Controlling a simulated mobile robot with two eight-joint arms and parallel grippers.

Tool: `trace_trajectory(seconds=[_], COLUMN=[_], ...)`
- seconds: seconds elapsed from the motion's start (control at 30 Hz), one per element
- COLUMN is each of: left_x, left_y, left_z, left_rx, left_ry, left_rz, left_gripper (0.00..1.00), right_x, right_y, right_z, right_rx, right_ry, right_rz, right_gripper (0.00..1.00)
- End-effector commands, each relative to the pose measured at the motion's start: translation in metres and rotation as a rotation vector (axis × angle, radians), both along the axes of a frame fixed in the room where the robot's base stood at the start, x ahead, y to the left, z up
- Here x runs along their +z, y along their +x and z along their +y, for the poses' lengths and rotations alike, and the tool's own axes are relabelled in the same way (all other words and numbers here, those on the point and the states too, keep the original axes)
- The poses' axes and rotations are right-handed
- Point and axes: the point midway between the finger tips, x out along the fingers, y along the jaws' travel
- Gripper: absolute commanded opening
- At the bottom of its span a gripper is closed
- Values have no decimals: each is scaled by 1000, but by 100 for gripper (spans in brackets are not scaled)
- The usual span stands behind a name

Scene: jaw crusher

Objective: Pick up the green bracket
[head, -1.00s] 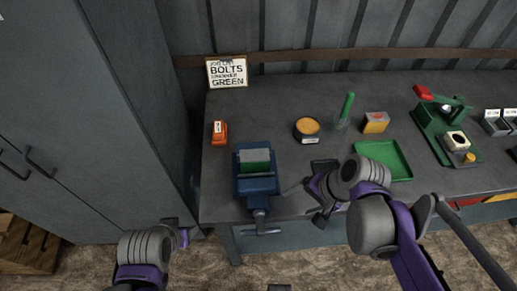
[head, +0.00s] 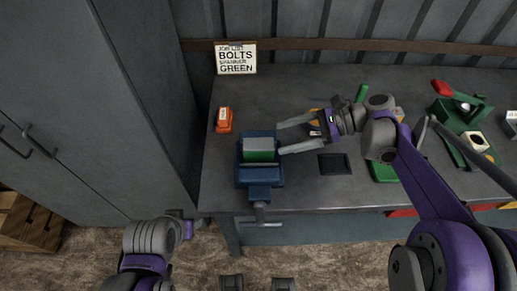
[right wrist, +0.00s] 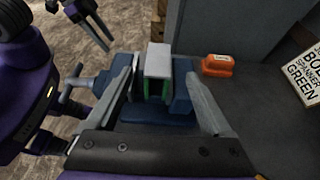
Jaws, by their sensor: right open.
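The green bracket (head: 259,156) sits in the blue vise (head: 260,176) near the table's left front. It shows green on its front, with a grey block face above it. In the right wrist view the bracket (right wrist: 165,90) shows green edges beside the grey block, between the vise jaws. My right gripper (head: 281,137) is open, its two fingers pointing left at the vise, with their tips close to the block's right side. I cannot tell whether they touch it. My left gripper (head: 186,228) hangs low, off the table's left front; its jaw state is unclear.
A sign (head: 236,58) stands at the back. A dark square pad (head: 334,164) lies right of the vise. A green tray (head: 382,172) is partly hidden by my right arm. A green press (head: 462,112) stands far right.

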Motion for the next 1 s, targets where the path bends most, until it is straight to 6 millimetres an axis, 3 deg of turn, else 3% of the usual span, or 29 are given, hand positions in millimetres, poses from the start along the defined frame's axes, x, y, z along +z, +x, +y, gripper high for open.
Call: trace_trajectory(seconds=[0.1,0.33,0.6,0.93,1.0], left_x=[0,1,3,3,3], left_y=[0,0,1,1,1], left_z=[0,0,0,0,0], left_rx=[0,0,0,0,0], left_ry=[0,0,0,0,0], left_rz=[0,0,-1,-1,-1], left_gripper=[58,58,58,58,58], right_x=[-7,-15,-31,-33,-33], right_y=[-1,-1,-4,-3,-3], right_z=[18,35,69,76,75], right_rx=[3,2,2,0,0], right_ry=[-1,-2,-2,-3,-3], right_rz=[0,-2,-2,-2,-2], right_gripper=[85,85,85,85,72])
